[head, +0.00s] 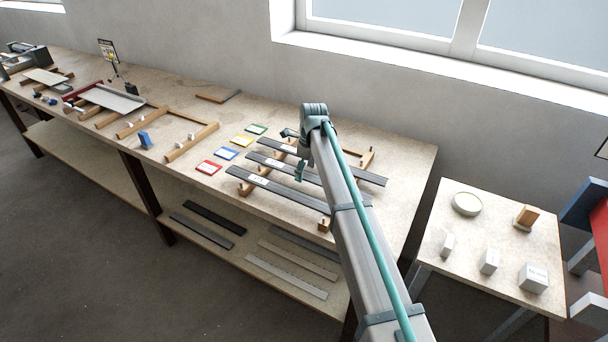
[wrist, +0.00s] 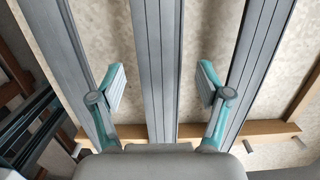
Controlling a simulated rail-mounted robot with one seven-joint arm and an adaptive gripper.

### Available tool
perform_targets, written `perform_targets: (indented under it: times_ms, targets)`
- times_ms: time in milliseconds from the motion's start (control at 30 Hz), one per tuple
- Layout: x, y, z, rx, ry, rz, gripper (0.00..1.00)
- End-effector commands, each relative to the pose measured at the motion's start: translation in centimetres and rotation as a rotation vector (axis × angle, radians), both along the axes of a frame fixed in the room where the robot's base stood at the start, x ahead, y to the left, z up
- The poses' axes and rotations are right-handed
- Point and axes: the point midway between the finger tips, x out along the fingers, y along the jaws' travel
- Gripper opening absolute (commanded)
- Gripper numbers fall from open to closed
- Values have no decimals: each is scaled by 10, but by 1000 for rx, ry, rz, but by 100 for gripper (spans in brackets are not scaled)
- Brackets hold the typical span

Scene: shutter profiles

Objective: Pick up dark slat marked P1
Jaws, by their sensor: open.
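Three dark grey slats lie side by side across a wooden rack on the bench: a near slat (head: 300,196), a middle slat (head: 259,158) and a far slat (head: 372,178). Each carries a small white label, too small to read, so I cannot tell which is P1. My gripper (head: 295,152) is above the slats. In the wrist view my gripper (wrist: 161,84) is open and empty, with one finger on each side of the middle slat (wrist: 156,70). The fingers look apart from it; their height above it is unclear.
Wooden rack rails (wrist: 270,131) run beneath the slats. Red, blue, yellow and green cards (head: 209,167) lie left of the rack. More dark and pale slats (head: 208,224) lie on the lower shelf. A side table (head: 480,250) with small white blocks stands right.

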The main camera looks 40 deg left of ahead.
Motion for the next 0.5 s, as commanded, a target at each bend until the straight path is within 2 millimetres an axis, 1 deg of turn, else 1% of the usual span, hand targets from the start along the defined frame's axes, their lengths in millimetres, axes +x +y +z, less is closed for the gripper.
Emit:
perform_targets:
  times_ms: [67, 100, 367, 400, 500]
  targets:
    - [0, 0, 0, 0, 0, 0, 77]
    - [0, 0, 0, 0, 0, 0, 74]
    - [0, 0, 0, 0, 0, 0, 30]
    - [0, 0, 0, 0, 0, 0, 24]
    - [0, 0, 0, 0, 0, 0, 10]
